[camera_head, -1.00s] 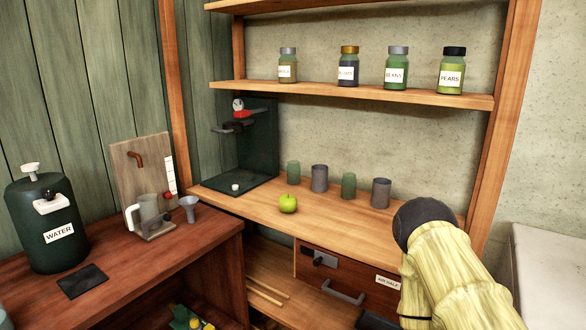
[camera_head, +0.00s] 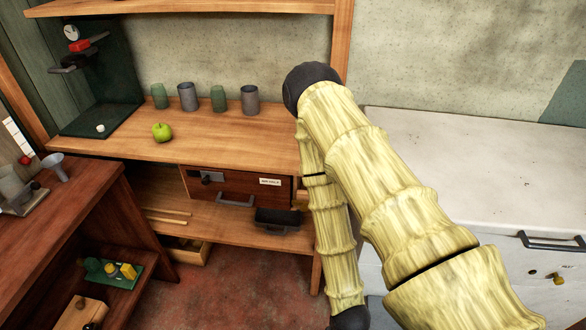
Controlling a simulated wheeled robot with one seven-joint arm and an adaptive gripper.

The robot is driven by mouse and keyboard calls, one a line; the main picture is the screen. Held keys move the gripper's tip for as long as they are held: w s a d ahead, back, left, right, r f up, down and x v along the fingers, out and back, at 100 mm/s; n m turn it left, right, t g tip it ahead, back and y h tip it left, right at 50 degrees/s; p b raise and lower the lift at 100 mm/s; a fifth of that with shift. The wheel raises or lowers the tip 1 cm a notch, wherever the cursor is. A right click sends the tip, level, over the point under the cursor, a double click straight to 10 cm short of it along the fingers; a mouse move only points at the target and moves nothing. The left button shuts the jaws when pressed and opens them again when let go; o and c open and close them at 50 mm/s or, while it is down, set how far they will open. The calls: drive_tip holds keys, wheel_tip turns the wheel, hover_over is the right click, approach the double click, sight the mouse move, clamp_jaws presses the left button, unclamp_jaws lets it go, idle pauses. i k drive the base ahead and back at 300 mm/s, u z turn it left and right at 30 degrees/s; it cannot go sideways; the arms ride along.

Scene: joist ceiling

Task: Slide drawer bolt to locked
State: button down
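A reddish-brown drawer (camera_head: 236,186) sits under the wooden bench, with a grey bar handle (camera_head: 235,201) and a white label (camera_head: 270,182). Its front looks shut. A small bolt (camera_head: 207,179) with a dark knob is at the drawer's upper left; whether it is locked cannot be told at this size. My arm rises from the lower right, bends near the bench's right end and hangs down right of the drawer. Its lower end meets the bottom edge of the picture, and my gripper is not visible.
A dark tray-like thing (camera_head: 278,220) is on the lower shelf, below and right of the drawer. A green apple (camera_head: 162,132) and several cups stand on the bench (camera_head: 225,140). A white cabinet (camera_head: 460,160) is at right. Red floor (camera_head: 230,290) lies open in front.

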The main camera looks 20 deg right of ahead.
sight(304, 204)
drive_tip(key=u, duration=1.25)
drive_tip(key=i, duration=0.3)
drive_tip(key=z, duration=2.2)
